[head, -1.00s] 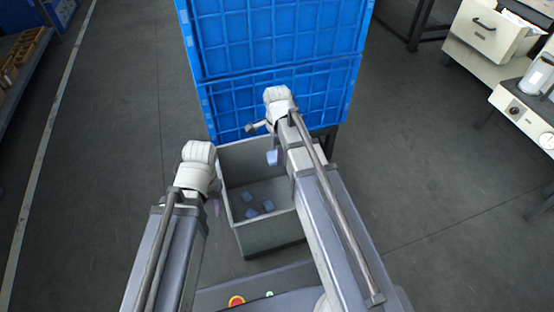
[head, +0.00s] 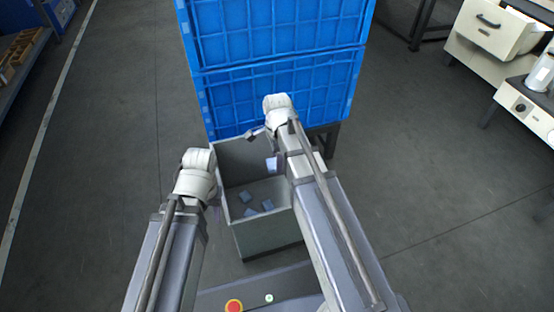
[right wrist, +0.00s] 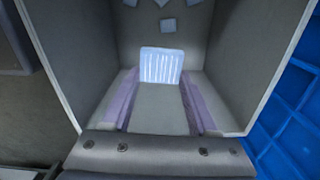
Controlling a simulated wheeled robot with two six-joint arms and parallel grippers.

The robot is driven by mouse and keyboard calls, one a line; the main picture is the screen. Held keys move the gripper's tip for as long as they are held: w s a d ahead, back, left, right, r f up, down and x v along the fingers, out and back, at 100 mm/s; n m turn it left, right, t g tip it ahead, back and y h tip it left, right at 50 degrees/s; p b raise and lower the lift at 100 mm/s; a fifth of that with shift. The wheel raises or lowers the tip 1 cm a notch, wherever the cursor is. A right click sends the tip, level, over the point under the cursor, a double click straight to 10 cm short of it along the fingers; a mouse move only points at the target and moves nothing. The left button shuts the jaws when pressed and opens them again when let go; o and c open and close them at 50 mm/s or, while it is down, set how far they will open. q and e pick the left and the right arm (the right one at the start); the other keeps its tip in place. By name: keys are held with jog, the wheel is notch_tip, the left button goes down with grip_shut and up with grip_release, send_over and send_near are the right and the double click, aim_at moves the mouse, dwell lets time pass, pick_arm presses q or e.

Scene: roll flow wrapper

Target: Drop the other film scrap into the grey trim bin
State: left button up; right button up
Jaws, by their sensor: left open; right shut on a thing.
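My right gripper (right wrist: 160,78) is shut on a pale blue film scrap (right wrist: 162,62), held between its two purple fingers. In the head view the held scrap (head: 271,164) shows beside my right forearm, over the grey trim bin (head: 264,238). The bin is an open box, and its walls surround the fingers in the right wrist view. Several blue-grey scraps lie on the bin floor, one of them a loose scrap (head: 267,204). My left gripper (head: 217,204) is open near the bin's left edge, mostly hidden behind its wrist.
Large stacked blue crates (head: 275,85) stand right behind the bin. A cream cabinet (head: 495,40) and a machine stand at the far right, a shelf (head: 22,60) at the far left. The grey floor is clear on both sides.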

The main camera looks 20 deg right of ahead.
jog(key=o, duration=1.4)
jog(key=shift+r, duration=0.15)
notch_tip(320, 180, up, 8)
jog(key=p, duration=0.8)
jog(key=shift+f, duration=0.2)
